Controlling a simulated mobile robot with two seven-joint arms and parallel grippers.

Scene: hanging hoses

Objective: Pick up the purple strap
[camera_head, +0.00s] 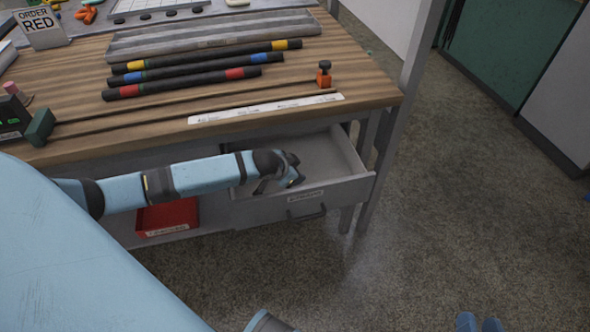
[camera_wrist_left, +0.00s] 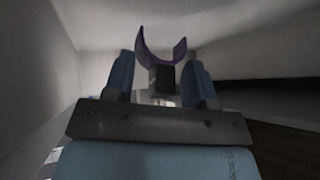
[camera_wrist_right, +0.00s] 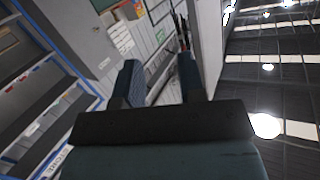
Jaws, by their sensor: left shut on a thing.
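The purple strap (camera_wrist_left: 146,52) shows in the left wrist view as a curved, open band with a dark block at its base. My left gripper (camera_wrist_left: 160,78) is shut on the strap, with the dark block between its blue fingers. In the head view my left gripper (camera_head: 282,181) is inside the open drawer (camera_head: 345,190) under the bench; the strap cannot be made out there. My right gripper (camera_head: 480,323) shows only as two blue fingertips at the bottom right, over the floor. It is open and empty in the right wrist view (camera_wrist_right: 160,78).
The wooden bench (camera_head: 75,80) holds several dark hoses with coloured bands (camera_head: 200,68), a white ruler strip (camera_head: 265,108) and an orange-and-black clamp part (camera_head: 324,74). A red bin (camera_head: 168,218) sits below, left of the drawer. The floor (camera_head: 450,190) at right is clear.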

